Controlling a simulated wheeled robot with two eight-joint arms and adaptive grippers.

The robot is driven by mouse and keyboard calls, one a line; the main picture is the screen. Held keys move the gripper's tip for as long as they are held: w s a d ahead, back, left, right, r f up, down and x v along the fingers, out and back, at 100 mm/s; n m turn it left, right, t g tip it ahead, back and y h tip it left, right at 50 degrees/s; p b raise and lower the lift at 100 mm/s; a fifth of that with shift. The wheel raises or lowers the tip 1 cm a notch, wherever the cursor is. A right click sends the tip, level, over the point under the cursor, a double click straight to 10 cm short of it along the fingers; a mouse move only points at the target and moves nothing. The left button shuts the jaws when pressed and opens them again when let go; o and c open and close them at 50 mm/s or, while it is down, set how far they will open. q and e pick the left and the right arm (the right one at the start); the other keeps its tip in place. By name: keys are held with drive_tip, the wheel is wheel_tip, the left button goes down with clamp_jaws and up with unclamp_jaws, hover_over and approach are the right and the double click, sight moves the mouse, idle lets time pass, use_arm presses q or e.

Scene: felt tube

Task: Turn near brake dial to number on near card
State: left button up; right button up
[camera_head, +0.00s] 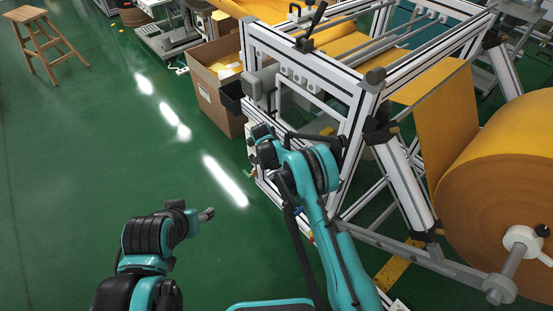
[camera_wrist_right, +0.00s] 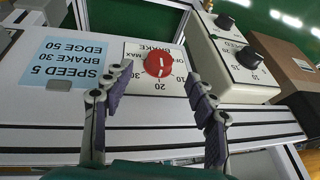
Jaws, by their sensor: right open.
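In the right wrist view a round red brake dial (camera_wrist_right: 158,64) sits on a white plate lettered BRAKE, upside down, with OFF, 10, 20, 30 and MAX around it. A white line on the dial points roughly toward 20. A blue card (camera_wrist_right: 65,68) left of it reads SPEED 5, BRAKE 30, EDGE 50, upside down. My right gripper (camera_wrist_right: 160,92) is open, its fingertips on either side of the dial and apart from it. In the head view the right arm reaches the machine frame and its fingers are hard to make out. My left gripper (camera_head: 205,214) hangs over open floor, its jaws unclear.
Right of the dial in the wrist view, light boxes carry black knobs (camera_wrist_right: 250,60). White frame rails (camera_wrist_right: 150,135) run below the panel. In the head view the machine frame (camera_head: 350,105), a large orange felt roll (camera_head: 490,190) and a cardboard box (camera_head: 205,85) surround the right arm.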

drive_tip(key=b+x, duration=0.2)
drive_tip(key=x, duration=0.4)
drive_tip(key=shift+f, duration=0.3)
drive_tip(key=shift+w+d, duration=0.1)
drive_tip(key=shift+w, duration=0.05)
drive_tip(key=c, duration=1.2)
